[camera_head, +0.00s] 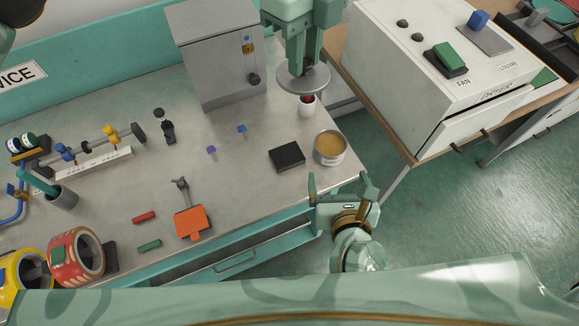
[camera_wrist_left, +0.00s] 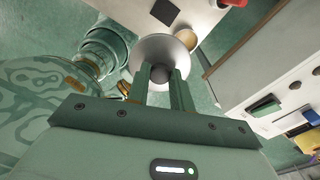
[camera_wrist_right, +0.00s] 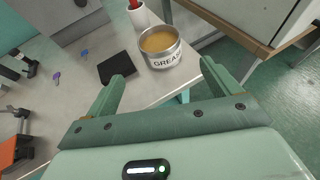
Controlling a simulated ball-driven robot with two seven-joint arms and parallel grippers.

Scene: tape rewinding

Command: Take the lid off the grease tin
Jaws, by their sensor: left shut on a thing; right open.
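The grease tin (camera_head: 330,149) stands upright on the bench near its right front corner, uncovered, with amber grease showing inside. In the right wrist view the tin (camera_wrist_right: 160,50) shows its GREASE label. My left gripper (camera_head: 299,70) is shut on the round grey lid (camera_head: 316,80) by its knob and holds it in the air, behind the tin in the head view. In the left wrist view the lid (camera_wrist_left: 148,44) sits between the fingertips (camera_wrist_left: 160,75). My right gripper (camera_head: 341,188) is open and empty, in front of the tin and apart from it.
A black block (camera_head: 287,157) lies left of the tin. A white cup with a red top (camera_head: 307,105) stands behind it. A grey cabinet (camera_head: 215,60) is at the back.

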